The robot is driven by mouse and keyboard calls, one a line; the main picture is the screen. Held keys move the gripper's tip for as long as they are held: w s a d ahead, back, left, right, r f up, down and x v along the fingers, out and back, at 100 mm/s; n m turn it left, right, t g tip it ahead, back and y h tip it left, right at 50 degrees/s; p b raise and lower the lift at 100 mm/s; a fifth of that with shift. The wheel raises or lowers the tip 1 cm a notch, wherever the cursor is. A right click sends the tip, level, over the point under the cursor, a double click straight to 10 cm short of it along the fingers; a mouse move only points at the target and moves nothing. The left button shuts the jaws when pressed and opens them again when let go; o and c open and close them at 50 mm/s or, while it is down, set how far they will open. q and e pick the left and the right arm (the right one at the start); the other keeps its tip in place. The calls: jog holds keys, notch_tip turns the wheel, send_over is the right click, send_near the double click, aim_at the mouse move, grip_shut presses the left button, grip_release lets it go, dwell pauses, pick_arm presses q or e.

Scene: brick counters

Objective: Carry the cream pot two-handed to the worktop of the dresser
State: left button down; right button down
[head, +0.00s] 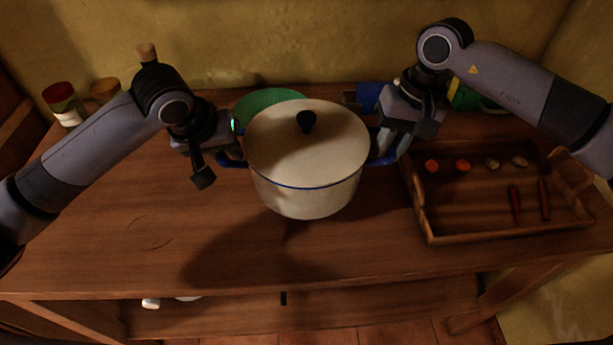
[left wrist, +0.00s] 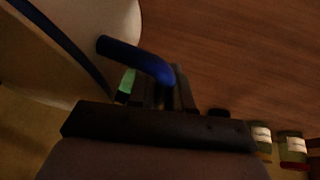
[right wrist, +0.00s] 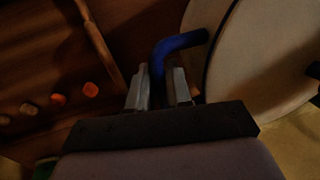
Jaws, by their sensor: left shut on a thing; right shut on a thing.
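The cream pot (head: 305,198) has a cream lid with a black knob, a blue rim line and two blue side handles. It is upright over the wooden worktop (head: 120,235), and a dark shadow lies in front of it; I cannot tell whether its base touches the wood. My left gripper (head: 222,160) is shut on the pot's left blue handle, which shows between the fingers in the left wrist view (left wrist: 138,58). My right gripper (head: 392,145) is shut on the right blue handle, also seen in the right wrist view (right wrist: 178,45).
A wooden tray (head: 432,222) with several small vegetables stands close on the right. A green round thing (head: 268,98) and a blue item (head: 368,96) are behind the pot. Jars (head: 62,100) stand at the back left. The worktop's front left is clear.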

aim_at(220, 161)
pick_arm(q)
jog(key=shift+r, duration=0.15)
pick_arm(e)
jog(key=shift+r, duration=0.1)
dwell(0.4)
